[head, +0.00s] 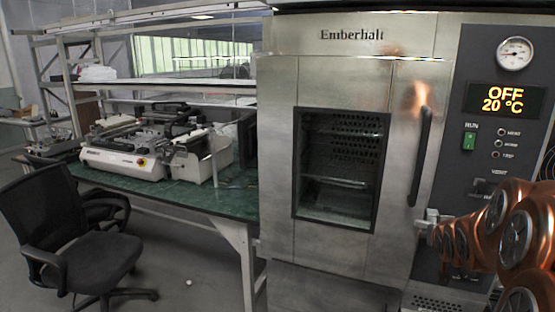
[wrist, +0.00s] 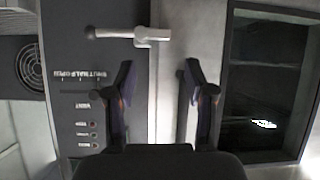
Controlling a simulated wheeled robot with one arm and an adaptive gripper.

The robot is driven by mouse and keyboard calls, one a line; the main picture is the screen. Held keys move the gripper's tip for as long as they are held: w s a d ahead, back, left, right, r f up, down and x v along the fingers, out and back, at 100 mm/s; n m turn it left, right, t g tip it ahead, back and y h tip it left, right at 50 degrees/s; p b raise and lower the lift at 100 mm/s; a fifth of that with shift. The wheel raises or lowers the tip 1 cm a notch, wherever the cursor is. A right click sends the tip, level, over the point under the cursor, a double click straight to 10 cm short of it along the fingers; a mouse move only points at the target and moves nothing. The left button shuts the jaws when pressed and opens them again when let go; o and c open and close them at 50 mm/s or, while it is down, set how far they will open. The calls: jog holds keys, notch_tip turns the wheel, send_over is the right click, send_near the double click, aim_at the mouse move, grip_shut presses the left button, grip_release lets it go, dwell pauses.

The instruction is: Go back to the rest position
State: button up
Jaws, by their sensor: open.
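My gripper (wrist: 157,68) is open in the wrist view, with its two dark fingers apart and nothing seen held between them. It faces the oven front, over the strip between the control panel and the door window; I cannot tell its exact distance. In the head view my copper-coloured arm comes in from the right, in front of the control panel, and I cannot make out the fingers there.
The steel oven (head: 275,160) has its door shut, with a black handle (head: 421,156). Its display (head: 503,98) reads OFF, 20 °C. A silver lever (wrist: 130,36) lies beyond the fingertips. A green bench (head: 150,185) with machines and an office chair (head: 75,240) stand left.

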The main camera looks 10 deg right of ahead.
jog(key=s+a+f+n+g+y, duration=0.1)
jog(key=s+a+f+g, duration=0.15)
jog(key=a, duration=0.35)
jog(key=s+a+f+g+y, duration=0.1)
jog(key=s+a+y, duration=0.1)
jog(key=s+a, duration=0.35)
jog(key=s+a+f+n+g+y, duration=0.1)
jog(key=s+a+f+g, duration=0.1)
jog(key=a, duration=0.6)
jog(key=s+a+f+n+g+y, duration=0.1)
jog(key=s+a+g, duration=0.2)
jog(key=s+a, duration=0.4)
jog(key=s+a+f+n+g+y, duration=0.1)
jog(key=s+a+n+g, duration=0.1)
jog(key=s+a, duration=0.6)
jog(key=s+g, duration=0.1)
jog(key=s, duration=0.6)
jog(key=shift+s+a, duration=0.15)
jog(key=shift+a, duration=0.15)
jog(key=shift+f+g, duration=0.1)
jog(key=shift+g, duration=0.15)
